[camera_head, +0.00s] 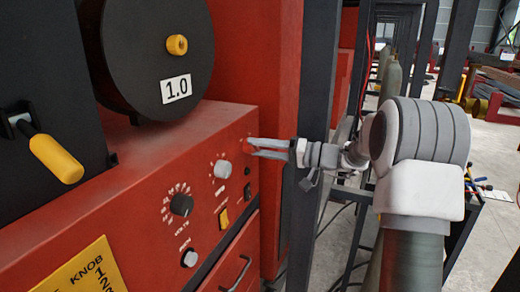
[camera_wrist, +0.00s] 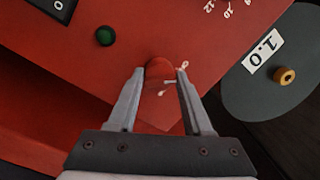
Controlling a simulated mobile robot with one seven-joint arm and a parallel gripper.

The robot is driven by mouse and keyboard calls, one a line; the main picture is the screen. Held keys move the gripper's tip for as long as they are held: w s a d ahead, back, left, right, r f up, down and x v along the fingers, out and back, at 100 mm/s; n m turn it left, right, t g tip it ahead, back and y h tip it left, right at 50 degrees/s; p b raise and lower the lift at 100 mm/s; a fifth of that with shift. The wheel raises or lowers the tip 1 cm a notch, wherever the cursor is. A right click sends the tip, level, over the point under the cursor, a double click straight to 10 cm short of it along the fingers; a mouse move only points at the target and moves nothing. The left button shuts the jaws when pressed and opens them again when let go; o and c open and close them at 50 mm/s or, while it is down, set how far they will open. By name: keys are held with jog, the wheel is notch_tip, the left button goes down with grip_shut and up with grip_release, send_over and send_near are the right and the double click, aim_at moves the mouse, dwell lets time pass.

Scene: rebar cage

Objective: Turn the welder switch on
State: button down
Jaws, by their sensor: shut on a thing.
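The welder is a red machine (camera_head: 140,165) with a sloping control panel of knobs and buttons. A round red knob (camera_wrist: 160,68) sits near the panel's corner, and my gripper (camera_wrist: 160,76) has its two fingers on either side of it, shut on it. In the head view, my gripper (camera_head: 268,148) reaches in from the right to the panel's upper right, and its fingertips largely hide the red knob (camera_head: 248,147). White marks show beside the knob in the wrist view. A black switch (camera_head: 247,191) marked 0 also shows in the wrist view (camera_wrist: 56,8).
A green button (camera_wrist: 105,36) is close to the red knob. A black reel (camera_head: 155,50) labelled 1.0 stands above. A dark post (camera_head: 312,130) stands close behind my gripper.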

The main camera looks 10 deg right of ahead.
jog(key=m+b, duration=0.2)
jog(key=m, duration=0.1)
jog(key=shift+f, duration=0.25)
jog(key=m+t+b, duration=0.1)
jog(key=m, duration=0.5)
jog(key=m+p, duration=0.1)
jog(key=m, duration=0.4)
jog(key=shift+r+t, duration=0.1)
jog(key=shift+t, duration=0.2)
jog(key=shift+s+m+t+p, duration=0.1)
jog(key=shift+m+t+p, duration=0.2)
jog(key=shift+m+p, duration=1.35)
jog(key=shift+f+m+b, duration=0.2)
jog(key=shift+m+b, duration=0.35)
jog(key=shift+m, duration=0.2)
jog(key=shift+c, duration=1.8)
grip_release()
jog(key=shift+r, duration=0.15)
jog(key=b+v, duration=0.3)
jog(key=v, duration=1.4)
jog(key=shift+s+b, duration=0.15)
jog(key=shift+b, duration=0.25)
